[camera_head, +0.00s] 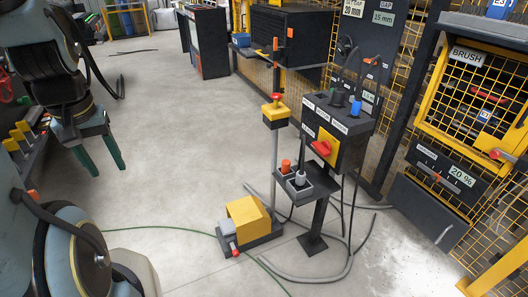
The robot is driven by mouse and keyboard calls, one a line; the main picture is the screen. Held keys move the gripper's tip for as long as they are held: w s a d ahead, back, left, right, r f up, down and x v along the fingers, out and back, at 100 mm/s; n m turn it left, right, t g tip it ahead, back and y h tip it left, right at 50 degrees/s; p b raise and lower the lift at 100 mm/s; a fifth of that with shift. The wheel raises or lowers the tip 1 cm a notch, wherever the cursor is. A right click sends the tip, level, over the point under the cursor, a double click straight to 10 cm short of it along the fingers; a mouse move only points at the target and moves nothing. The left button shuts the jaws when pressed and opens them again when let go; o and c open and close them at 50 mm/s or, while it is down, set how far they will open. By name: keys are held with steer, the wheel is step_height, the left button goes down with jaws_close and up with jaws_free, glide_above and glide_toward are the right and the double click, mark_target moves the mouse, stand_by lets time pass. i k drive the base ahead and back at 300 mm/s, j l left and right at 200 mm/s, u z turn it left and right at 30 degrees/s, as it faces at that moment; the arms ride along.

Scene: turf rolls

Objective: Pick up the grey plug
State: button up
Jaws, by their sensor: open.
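A grey plug (299,178) stands upright in a small grey holder (310,191) on the black stand right of centre. An orange-red plug (285,166) is beside it in the same holder. My gripper (108,171) hangs at the upper left with its two green fingers apart and nothing between them. It is well to the left of the grey plug and clear of it. The lower part of the grey plug is hidden in the holder.
A black control box (347,146) with a red switch (324,148) and cabled plugs stands behind the holder. A post with a red button (275,97) and a yellow pedal housing (247,219) stand to its left. Grey hoses lie around the stand. The floor between is open.

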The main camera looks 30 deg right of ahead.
mark_target(301, 176)
steer(key=i+j, duration=0.15)
steer(key=i, duration=0.3)
steer(key=i+j+z, duration=0.15)
steer(key=i, duration=0.35)
steer(key=z, duration=1.4)
